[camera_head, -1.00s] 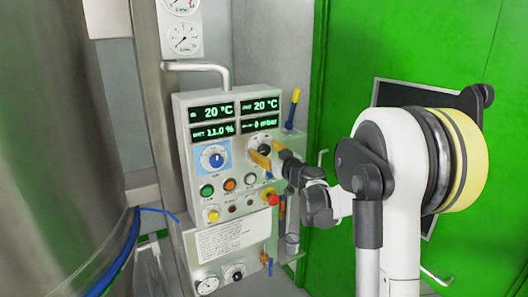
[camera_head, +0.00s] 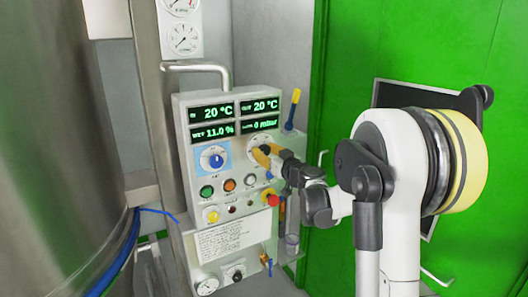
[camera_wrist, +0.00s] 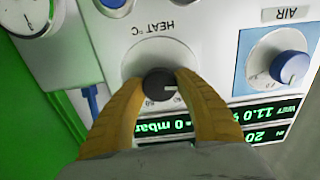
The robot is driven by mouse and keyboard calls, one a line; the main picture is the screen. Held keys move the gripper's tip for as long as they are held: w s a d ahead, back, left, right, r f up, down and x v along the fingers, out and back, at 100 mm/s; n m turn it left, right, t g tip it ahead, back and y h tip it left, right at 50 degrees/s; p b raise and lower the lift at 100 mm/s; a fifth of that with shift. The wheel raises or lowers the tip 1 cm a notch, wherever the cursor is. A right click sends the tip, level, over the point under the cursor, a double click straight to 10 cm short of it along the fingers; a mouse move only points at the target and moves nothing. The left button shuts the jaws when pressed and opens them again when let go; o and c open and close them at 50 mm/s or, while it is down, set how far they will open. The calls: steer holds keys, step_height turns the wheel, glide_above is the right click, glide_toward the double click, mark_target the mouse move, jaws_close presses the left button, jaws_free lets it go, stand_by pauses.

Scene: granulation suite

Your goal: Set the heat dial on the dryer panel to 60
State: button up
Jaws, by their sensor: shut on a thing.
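The dryer panel (camera_head: 230,225) is a pale box with green displays reading 20 °C, 20 °C, 11.0 % and 0 mbar. In the wrist view, the heat dial (camera_wrist: 161,85) is a dark round knob on a light round plate, under the label HEAT °C, which appears upside down. My gripper (camera_wrist: 160,88) has its two yellow fingers shut on the dial, one on each side. In the head view my gripper (camera_head: 265,156) covers most of the dial. Some scale numbers show beside the knob, but the dial's setting is too small to read.
The blue AIR dial (camera_head: 212,158) sits left of the heat dial; it also shows in the wrist view (camera_wrist: 290,67). Below are coloured buttons and a red knob (camera_head: 271,199). A bent metal pipe (camera_head: 200,67) passes above the panel. A green door (camera_head: 345,60) stands at right.

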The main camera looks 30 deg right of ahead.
steer(key=m, duration=0.4)
steer(key=m+b, duration=0.1)
steer(key=m, duration=0.3)
steer(key=shift+m, duration=0.4)
steer(key=m, duration=0.4)
steer(key=shift+f+m, duration=0.1)
steer(key=shift+m, duration=0.2)
steer(key=m, duration=0.3)
steer(key=shift+d+m, duration=0.1)
steer(key=shift+m, duration=0.2)
steer(key=m, duration=0.4)
steer(key=shift+m+b, duration=0.3)
steer(key=m, duration=0.9)
steer(key=shift+f, duration=0.1)
steer(key=shift+m, duration=1.9)
